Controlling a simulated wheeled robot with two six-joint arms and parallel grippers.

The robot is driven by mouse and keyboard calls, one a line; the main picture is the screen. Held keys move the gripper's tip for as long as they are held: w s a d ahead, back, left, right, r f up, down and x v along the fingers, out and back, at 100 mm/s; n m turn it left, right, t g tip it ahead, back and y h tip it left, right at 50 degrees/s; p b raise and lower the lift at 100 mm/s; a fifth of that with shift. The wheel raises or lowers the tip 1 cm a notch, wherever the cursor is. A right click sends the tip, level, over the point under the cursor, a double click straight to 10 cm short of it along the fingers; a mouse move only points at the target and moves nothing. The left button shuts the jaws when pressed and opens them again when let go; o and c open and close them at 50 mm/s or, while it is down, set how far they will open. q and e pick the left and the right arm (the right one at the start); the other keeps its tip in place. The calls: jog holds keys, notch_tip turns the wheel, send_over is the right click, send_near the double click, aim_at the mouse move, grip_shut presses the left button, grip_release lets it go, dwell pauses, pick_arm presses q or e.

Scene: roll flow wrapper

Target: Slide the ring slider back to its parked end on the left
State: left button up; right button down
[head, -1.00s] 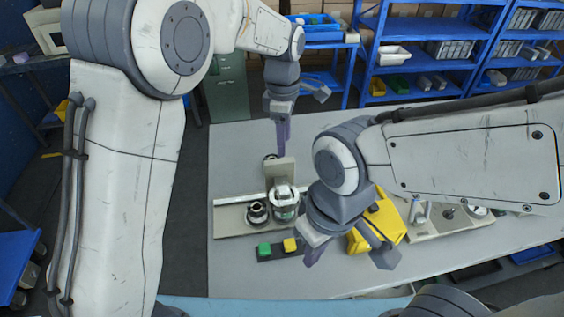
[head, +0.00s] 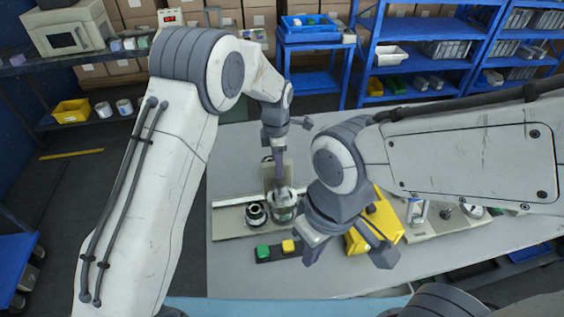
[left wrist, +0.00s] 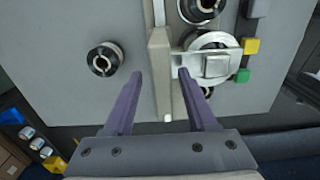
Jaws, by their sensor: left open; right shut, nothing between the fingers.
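The ring slider (head: 283,206) is a pale metal ring on the right part of the rail base (head: 232,226), beside an upright beige plate (head: 267,178). In the left wrist view the metal ring (left wrist: 208,40) carries a blocky bracket (left wrist: 215,66), close to my right-hand fingertip there. My left gripper (head: 278,180) points down at the plate, open. Its purple fingers (left wrist: 160,74) are on either side of the plate's edge, and contact cannot be told.
A black-and-silver roll (head: 256,214) sits left of the ring. A box with a green button (head: 263,252) and a yellow button (head: 288,246) lies in front. A yellow housing (head: 376,222) stands to the right. The grey table (head: 235,150) is clear behind left.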

pick_arm(q)
jog(key=shift+f, duration=0.25)
grip_shut()
jog(key=shift+w+r, duration=0.2)
dwell(1.1)
